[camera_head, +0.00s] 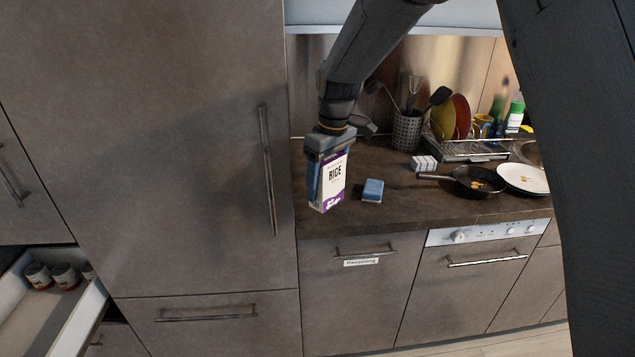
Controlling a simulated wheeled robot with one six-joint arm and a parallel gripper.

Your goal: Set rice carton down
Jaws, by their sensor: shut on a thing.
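The rice carton (332,183) is a white and purple box with the word RICE on its front. It hangs upright below my gripper (330,150), which is shut on its upper part. The carton is at the left end of the dark countertop (400,206), near its front edge. I cannot tell whether its bottom touches the counter or is a little above it. The gripper hides the carton's top.
A blue box (372,190) lies just right of the carton. A striped white block (424,163), a pan (470,181), a white plate (523,178) and a dish rack (470,150) stand further right. A tall cabinet (200,120) borders the left. An open drawer (85,318) holds several cans.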

